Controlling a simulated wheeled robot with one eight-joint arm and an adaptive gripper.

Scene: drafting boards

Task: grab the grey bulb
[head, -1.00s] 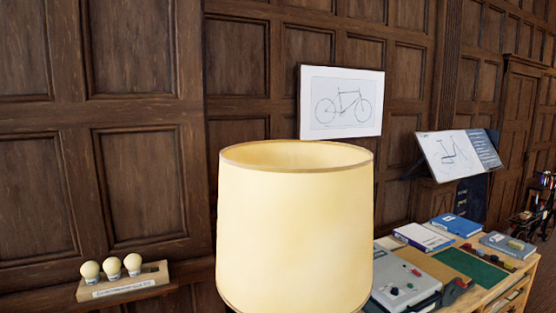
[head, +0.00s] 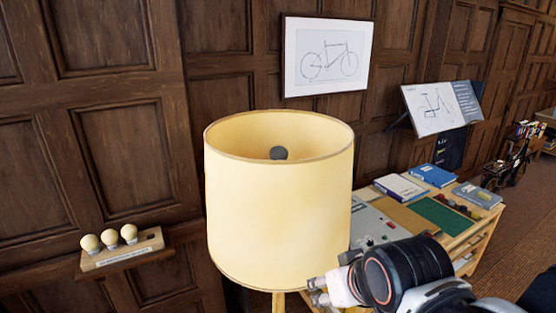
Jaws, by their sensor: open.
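The grey bulb (head: 278,153) shows as a dark rounded top inside the open mouth of a large cream lampshade (head: 280,215). The shade's front wall hides the rest of the bulb. My gripper (head: 315,291) is at the lower right edge of the shade, outside it and well below the bulb. Its pale fingers point left and are open, and I see nothing between them. I cannot tell whether they touch the shade.
A wooden holder (head: 135,250) with three cream bulbs (head: 110,238) sits on a wall ledge at left. A bench (head: 475,232) with books, a green mat (head: 440,214) and a grey box stands at right. A framed bicycle drawing (head: 328,60) hangs behind the shade.

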